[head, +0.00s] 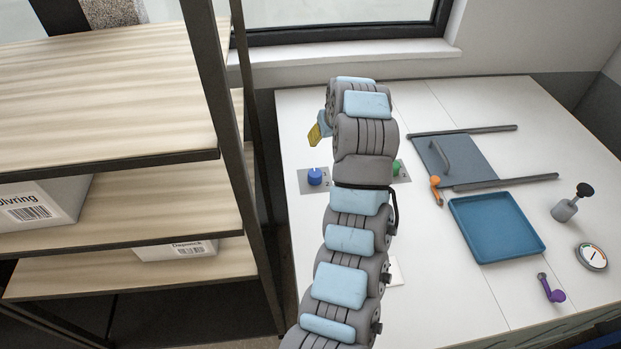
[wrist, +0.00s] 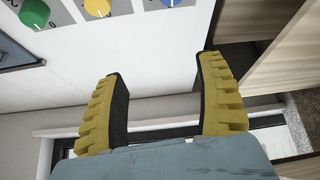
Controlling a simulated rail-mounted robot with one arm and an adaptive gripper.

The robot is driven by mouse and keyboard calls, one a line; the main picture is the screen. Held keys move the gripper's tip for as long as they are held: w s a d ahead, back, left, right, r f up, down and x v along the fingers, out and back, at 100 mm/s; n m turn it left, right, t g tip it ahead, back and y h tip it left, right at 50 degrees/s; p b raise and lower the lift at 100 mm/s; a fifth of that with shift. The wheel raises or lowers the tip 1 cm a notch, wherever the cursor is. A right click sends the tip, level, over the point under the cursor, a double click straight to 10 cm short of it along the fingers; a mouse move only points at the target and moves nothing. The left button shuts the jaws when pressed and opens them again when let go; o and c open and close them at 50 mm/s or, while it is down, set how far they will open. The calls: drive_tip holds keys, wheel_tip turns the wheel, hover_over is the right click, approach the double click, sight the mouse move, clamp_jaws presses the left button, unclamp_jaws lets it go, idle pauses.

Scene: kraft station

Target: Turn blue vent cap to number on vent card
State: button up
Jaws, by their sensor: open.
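The blue vent cap (head: 315,177) sits on a grey plate (head: 304,187) at the left of the white table in the head view. A white pointer mark shows on its top. In the wrist view the blue cap (wrist: 170,2) is cut off by the top edge. My gripper (wrist: 161,66) is open and empty, its two yellow fingers apart, with white table surface beyond them. In the head view my gripper (head: 314,134) is partly hidden by my arm, behind the blue cap and apart from it. A white card (head: 395,271) is half hidden behind my arm; no number is readable.
A green knob (head: 396,167) and, in the wrist view, a yellow knob (wrist: 97,7) stand beside the blue cap. A blue tray (head: 497,228), a hatch panel (head: 455,165) and a gauge (head: 591,256) are to the right. Wooden shelves (head: 110,95) stand close at left.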

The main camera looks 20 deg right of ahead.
drive_tip(key=s+a+g+y, duration=0.1)
drive_tip(key=s+a+g, duration=0.1)
drive_tip(key=s, duration=0.1)
drive_tip(key=b, duration=0.7)
approach(315, 173)
drive_tip(key=shift+f, duration=0.85)
drive_tip(key=shift+w+p+x, duration=0.15)
drive_tip(key=shift+p+x, duration=0.05)
drive_tip(key=shift+x, duration=1.95)
drive_tip(key=shift+w+p+x, duration=0.1)
drive_tip(key=shift+p+x, duration=0.05)
drive_tip(key=shift+x, duration=2)
drive_tip(key=shift+r, duration=0.15)
drive_tip(key=c, duration=1.2)
